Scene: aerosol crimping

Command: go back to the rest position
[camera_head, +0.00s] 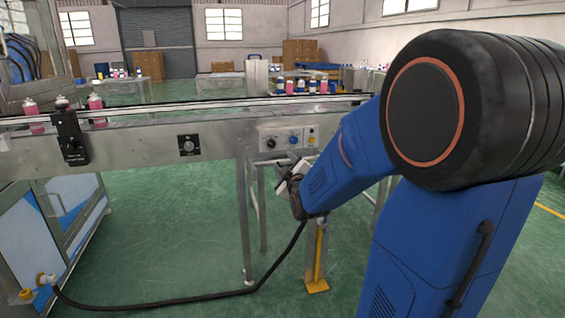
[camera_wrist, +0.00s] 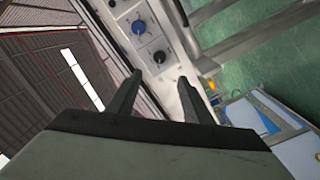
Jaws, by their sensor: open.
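My gripper (camera_wrist: 160,79) shows in the wrist view with its two dark fingers spread apart and nothing between them. Beyond the fingertips is a control panel (camera_wrist: 148,50) with a blue knob (camera_wrist: 138,27) and a black knob, seen tilted. In the head view my blue arm reaches down and left across the right side. Its end is near the front of the conveyor, just below the same panel (camera_head: 283,147). The fingers cannot be made out clearly in that view.
The conveyor (camera_head: 140,152) runs across the picture, with several pink cans (camera_head: 96,103) at left and more bottles (camera_head: 301,86) behind the panel. A black hose (camera_head: 170,303) lies on the green floor (camera_head: 180,220). A yellow-footed post (camera_head: 317,285) stands below my arm.

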